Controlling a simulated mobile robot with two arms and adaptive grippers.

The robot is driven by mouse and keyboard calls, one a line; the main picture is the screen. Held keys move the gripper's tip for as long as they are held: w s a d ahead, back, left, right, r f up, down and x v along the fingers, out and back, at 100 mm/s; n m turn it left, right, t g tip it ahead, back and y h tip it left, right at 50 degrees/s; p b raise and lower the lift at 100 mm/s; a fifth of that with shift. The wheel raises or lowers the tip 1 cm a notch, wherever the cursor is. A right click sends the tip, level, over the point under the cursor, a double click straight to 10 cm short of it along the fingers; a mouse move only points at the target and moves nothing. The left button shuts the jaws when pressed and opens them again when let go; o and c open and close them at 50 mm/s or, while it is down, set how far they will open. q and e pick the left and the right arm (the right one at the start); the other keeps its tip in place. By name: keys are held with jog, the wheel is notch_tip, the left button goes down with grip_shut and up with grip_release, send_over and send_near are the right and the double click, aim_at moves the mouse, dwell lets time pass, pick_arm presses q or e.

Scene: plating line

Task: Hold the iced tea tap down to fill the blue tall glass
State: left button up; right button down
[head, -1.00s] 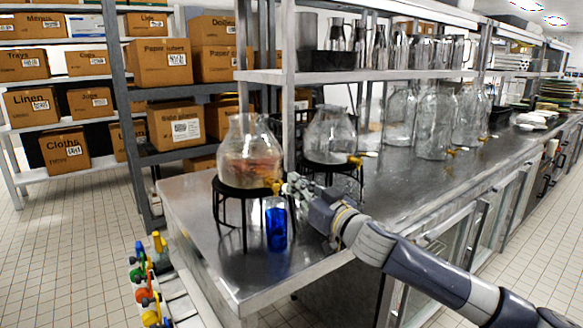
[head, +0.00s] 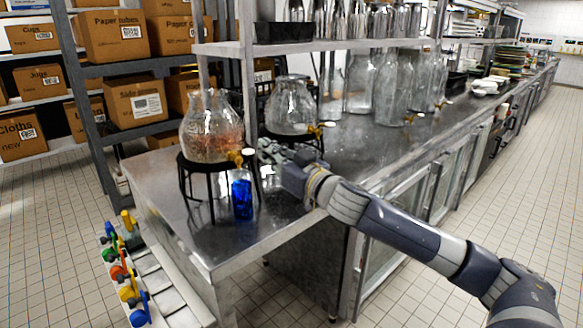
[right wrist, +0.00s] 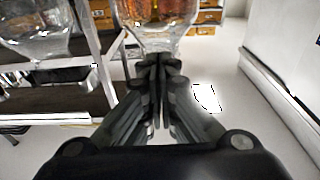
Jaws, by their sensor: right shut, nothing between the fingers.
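The glass dispenser (head: 212,138) with amber-red drink in it stands on a black wire stand at the left end of the steel counter. Its yellow tap (head: 236,157) sticks out at the front right. The blue tall glass (head: 242,200) stands upright on the counter below the tap. I cannot tell how full it is. My right gripper (head: 264,150) is shut and empty, just right of the tap and slightly above it, apparently apart from it. In the right wrist view, its closed fingers (right wrist: 158,62) point at the dispenser (right wrist: 165,25); the tap is hidden. My left gripper is not in view.
A second dispenser (head: 291,105) on a stand is close behind my right gripper. Large glass bottles (head: 395,90) fill the counter further right. A rack of coloured taps (head: 125,275) is at lower left.

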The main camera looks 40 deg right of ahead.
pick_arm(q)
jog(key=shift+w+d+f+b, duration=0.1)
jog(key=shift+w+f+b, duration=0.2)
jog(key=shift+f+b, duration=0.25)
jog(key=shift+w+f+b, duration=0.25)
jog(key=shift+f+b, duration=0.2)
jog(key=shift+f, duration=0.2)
pick_arm(e)
jog(key=s+f, duration=0.2)
jog(key=s, duration=0.5)
jog(key=shift+d, duration=0.4)
jog(key=shift+r, duration=0.1)
jog(key=shift+w+d, duration=0.1)
